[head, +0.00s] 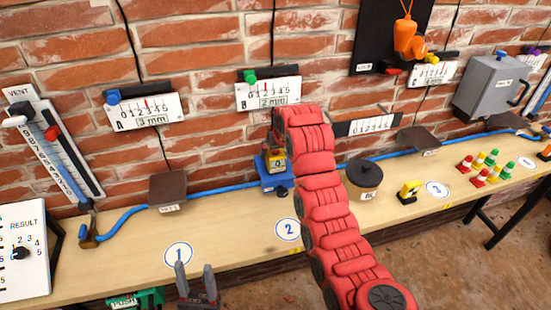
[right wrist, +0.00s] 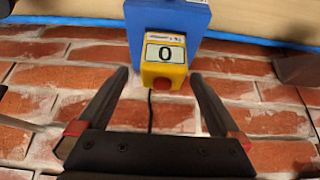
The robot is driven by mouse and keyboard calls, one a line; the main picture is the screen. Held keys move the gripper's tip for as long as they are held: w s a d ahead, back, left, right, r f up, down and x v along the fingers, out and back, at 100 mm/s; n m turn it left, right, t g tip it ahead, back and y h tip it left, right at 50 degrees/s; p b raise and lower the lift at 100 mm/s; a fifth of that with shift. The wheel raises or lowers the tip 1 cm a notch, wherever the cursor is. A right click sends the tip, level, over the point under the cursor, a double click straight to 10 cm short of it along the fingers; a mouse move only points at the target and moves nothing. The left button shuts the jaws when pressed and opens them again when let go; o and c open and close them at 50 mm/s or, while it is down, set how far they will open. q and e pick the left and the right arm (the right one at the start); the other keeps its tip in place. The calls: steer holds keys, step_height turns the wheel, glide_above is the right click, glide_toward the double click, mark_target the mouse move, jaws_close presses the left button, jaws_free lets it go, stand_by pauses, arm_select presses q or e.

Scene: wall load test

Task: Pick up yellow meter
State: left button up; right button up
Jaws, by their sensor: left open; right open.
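The yellow meter (head: 277,163) sits on a blue block (head: 268,180) at the back of the bench, against the brick wall. In the right wrist view the meter (right wrist: 175,72) shows a display reading 0 and a red button, with the blue block (right wrist: 168,18) behind it. My right gripper (right wrist: 160,78) is open, its fingertips on either side of the meter's lower part in the picture; I see no contact. In the head view my red right arm hides most of that gripper. My left gripper (head: 195,272) is open and empty near the bench's front edge, by label 1.
A blue hose (head: 225,188) runs along the back of the bench (head: 225,225). A dark round pot (head: 364,175), a yellow and black item (head: 409,191) and several striped cones (head: 480,165) stand to the right. Wall gauges (head: 268,93) hang above. Brown plates (head: 167,188) jut out.

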mark_target(277, 155)
steer(key=p+x, duration=0.1)
steer(key=x, duration=0.2)
steer(key=shift+s+a+f+p, duration=0.15)
steer(key=shift+s+f+p, duration=0.05)
steer(key=shift+f+p, duration=0.15)
steer(key=shift+w+f, duration=0.2)
jaws_close()
